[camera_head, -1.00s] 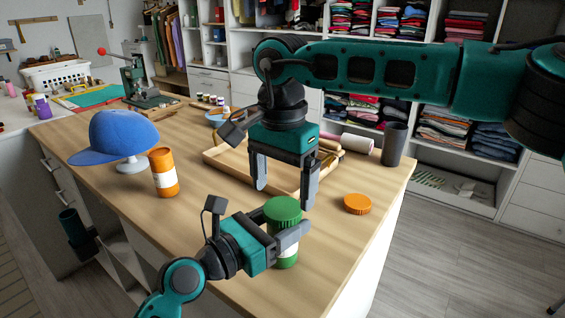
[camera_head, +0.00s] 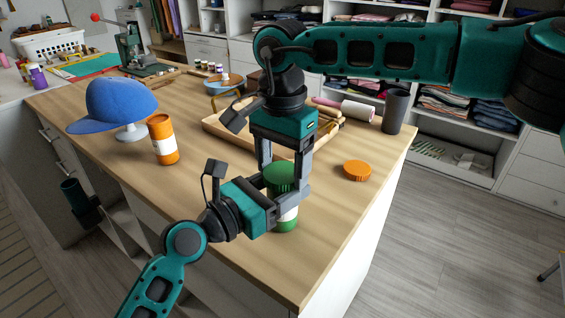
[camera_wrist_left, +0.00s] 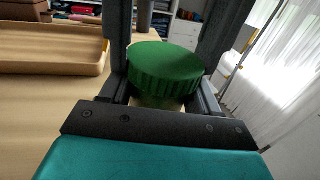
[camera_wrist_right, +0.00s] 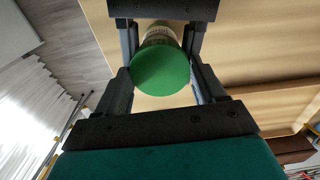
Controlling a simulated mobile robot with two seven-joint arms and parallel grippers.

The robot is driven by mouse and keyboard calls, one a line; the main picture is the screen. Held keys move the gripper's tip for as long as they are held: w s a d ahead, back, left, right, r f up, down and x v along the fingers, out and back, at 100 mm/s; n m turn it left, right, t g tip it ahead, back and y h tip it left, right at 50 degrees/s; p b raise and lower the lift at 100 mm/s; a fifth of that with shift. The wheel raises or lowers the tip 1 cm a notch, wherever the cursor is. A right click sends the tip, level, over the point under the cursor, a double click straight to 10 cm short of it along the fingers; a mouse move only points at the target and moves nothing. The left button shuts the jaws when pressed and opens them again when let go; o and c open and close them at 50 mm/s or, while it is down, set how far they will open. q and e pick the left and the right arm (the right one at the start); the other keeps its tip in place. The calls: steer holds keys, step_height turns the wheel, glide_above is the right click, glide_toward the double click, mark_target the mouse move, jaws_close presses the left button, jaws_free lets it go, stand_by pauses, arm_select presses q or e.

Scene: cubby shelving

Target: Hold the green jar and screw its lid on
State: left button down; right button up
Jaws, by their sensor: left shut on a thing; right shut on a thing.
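The green jar (camera_head: 286,225), with a white band, stands upright near the front corner of the wooden table. Its ribbed green lid (camera_head: 280,174) sits on top; whether it is fully seated cannot be told. My left gripper (camera_head: 284,206) is shut on the jar's body from the side. My right gripper (camera_head: 282,181) points down from above, its fingers on either side of the lid and shut on it. In the left wrist view the lid (camera_wrist_left: 165,70) hides most of the jar. In the right wrist view the lid's top (camera_wrist_right: 161,70) faces the camera, with the jar's label (camera_wrist_right: 163,32) beyond.
An orange jar (camera_head: 162,140) stands to the left, and an orange lid (camera_head: 357,170) lies to the right near the table edge. A blue cap (camera_head: 115,105) is on a stand. A wooden tray (camera_head: 215,128) and a dark cup (camera_head: 396,112) are behind.

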steer(key=c, duration=0.4)
steer(key=m, duration=0.6)
steer(key=shift+m, duration=0.4)
steer(key=o, duration=1.2)
steer(key=shift+c, duration=0.2)
steer(key=shift+r, duration=0.1)
steer(key=shift+r, duration=2.15)
steer(key=shift+c, duration=0.3)
